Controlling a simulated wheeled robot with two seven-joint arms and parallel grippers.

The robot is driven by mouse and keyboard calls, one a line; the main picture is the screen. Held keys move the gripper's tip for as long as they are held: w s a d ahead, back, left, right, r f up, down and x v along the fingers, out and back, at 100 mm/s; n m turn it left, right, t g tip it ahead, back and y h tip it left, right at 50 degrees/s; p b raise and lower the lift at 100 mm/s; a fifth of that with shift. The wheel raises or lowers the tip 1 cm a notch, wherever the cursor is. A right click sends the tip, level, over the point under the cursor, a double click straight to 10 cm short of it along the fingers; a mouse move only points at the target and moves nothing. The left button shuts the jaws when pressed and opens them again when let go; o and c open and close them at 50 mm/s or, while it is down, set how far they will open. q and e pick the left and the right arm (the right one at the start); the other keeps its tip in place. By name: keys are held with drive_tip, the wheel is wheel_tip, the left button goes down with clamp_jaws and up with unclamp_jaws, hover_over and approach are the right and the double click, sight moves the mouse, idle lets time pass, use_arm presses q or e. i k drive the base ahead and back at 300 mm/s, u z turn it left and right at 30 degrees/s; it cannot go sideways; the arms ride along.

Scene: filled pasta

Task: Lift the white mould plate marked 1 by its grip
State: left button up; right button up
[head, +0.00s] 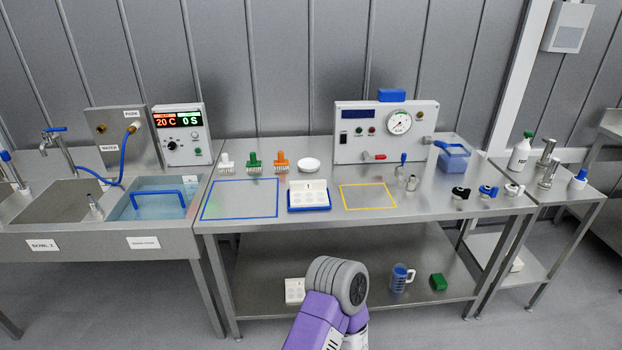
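A white mould plate (309,197) with round hollows sits in a blue-edged holder (291,209) on the steel table, between the blue and yellow outlined areas. A raised white part with a small dark mark stands at its back; the mark is too small to read. Another white plate (293,291) with round hollows lies on the lower shelf, partly beside my arm. A purple and grey arm link of mine rises at the bottom centre, in front of the table. Neither gripper shows.
Several brushes (254,163) and a white bowl (309,164) stand behind the holder. A gauge panel (385,132) stands at the back right. Small fittings (487,191) line the right side. A water sink (153,200) is at left. The blue-outlined area (240,199) and yellow-outlined area (368,197) are empty.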

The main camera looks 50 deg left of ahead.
sight(306, 193)
drive_tip(key=u, duration=0.8)
drive_tip(key=i, duration=1.25)
drive_tip(key=u, duration=1.3)
